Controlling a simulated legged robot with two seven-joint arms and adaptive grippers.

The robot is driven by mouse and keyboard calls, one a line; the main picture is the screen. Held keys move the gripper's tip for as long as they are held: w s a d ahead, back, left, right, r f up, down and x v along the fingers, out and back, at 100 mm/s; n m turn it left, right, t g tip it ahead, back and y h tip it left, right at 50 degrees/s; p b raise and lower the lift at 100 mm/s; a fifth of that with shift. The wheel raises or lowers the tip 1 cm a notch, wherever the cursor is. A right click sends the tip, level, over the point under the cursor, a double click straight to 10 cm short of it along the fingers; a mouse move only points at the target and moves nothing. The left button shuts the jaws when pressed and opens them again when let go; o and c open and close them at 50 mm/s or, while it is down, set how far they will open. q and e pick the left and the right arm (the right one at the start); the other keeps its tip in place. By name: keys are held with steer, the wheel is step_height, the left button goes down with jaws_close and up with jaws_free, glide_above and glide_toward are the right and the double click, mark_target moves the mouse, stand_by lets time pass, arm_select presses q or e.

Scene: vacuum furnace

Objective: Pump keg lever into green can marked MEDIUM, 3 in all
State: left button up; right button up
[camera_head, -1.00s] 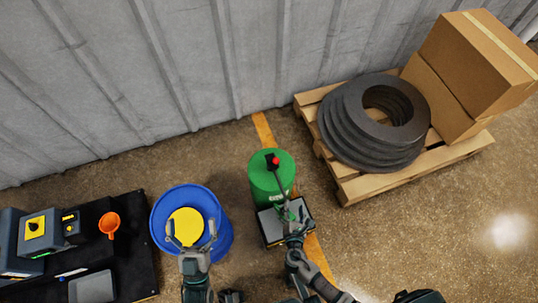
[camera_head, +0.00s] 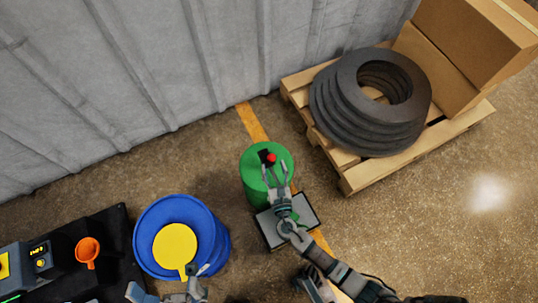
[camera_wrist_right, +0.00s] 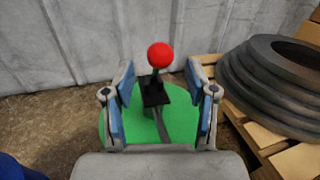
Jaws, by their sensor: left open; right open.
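A green can or keg (camera_head: 248,175) stands on the floor left of the pallet, with a black lever ending in a red knob (camera_head: 271,158) on its top. In the right wrist view the red knob (camera_wrist_right: 160,55) stands above a black bracket (camera_wrist_right: 154,92) on the green top (camera_wrist_right: 140,130). My right gripper (camera_head: 277,172) is open over the green top, its fingers apart on either side of the lever and not closed on it. My left gripper (camera_head: 168,288) is open at the bottom edge, in front of the blue drum, partly cut off. I cannot read any MEDIUM marking.
A blue drum (camera_head: 148,238) with a yellow round piece (camera_head: 175,245) stands left. A grey-topped box (camera_head: 302,214) sits in front of the green can. A pallet (camera_head: 360,177) with dark rings (camera_head: 335,115) and cartons (camera_head: 440,65) stands right. A black bench (camera_head: 118,240) holds an orange funnel (camera_head: 87,250).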

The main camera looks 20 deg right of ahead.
mark_target(272, 158)
steer(key=shift+b+x, duration=0.4)
steer(key=shift+x, duration=1.8)
jaws_close()
